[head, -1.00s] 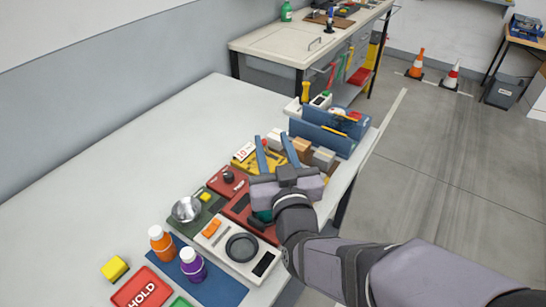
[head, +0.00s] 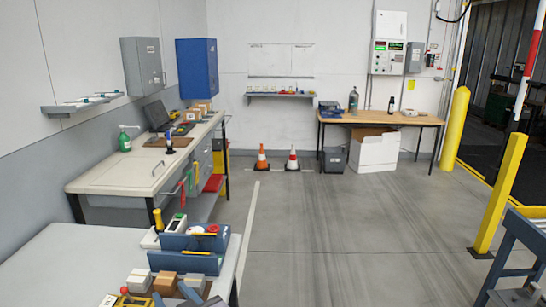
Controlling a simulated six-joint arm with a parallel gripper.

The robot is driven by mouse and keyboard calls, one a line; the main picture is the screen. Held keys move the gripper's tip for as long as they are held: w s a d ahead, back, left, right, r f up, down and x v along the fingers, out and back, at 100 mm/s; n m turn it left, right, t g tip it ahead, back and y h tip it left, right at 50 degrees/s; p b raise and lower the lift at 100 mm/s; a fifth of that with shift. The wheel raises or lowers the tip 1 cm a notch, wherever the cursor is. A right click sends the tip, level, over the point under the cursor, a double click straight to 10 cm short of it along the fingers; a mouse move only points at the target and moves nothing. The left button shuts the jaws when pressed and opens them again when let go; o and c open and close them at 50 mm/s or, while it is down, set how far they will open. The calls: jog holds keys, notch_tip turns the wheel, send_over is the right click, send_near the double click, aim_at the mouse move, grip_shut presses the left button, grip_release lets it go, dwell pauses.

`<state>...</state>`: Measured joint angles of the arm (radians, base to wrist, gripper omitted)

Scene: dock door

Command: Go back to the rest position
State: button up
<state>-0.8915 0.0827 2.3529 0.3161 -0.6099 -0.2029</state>
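Only the two blue fingertips of my gripper (head: 173,297) show, at the bottom edge of the head view. They stand apart with nothing seen held between them. They are in front of a row of small boxes on the near bench: a white box (head: 139,279), a tan box (head: 165,283) and a grey box (head: 196,282). The rest of my gripper and my arm are below the picture.
The near bench (head: 70,265) carries blue bins (head: 190,262) beyond the boxes. A second workbench (head: 130,175) stands behind it. Open floor (head: 330,240) lies to the right, with cones (head: 292,160), a wooden table (head: 385,118) and a yellow post (head: 500,195).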

jog(key=d+f+m+g+h+p, duration=0.1)
jog(key=d+f+m+g+h, duration=0.3)
jog(key=d, duration=0.7)
jog(key=d+f+g+h+p, duration=0.15)
jog(key=d+f, duration=0.35)
jog(key=d, duration=0.5)
jog(key=s+d+f+m+g+h+p, duration=0.1)
jog(key=s+d+m+g+h, duration=0.1)
jog(key=s+d, duration=0.5)
jog(key=s+d+f+m+g+h+p, duration=0.1)
jog(key=s+d+f+m+g+h, duration=0.1)
jog(key=s+d+g, duration=0.2)
jog(key=s+d, duration=0.3)
jog(key=d, duration=0.2)
jog(key=shift+s+d, duration=0.15)
jog(key=shift+d, duration=0.25)
jog(key=shift+o, duration=0.9)
jog(key=shift+a, duration=0.1)
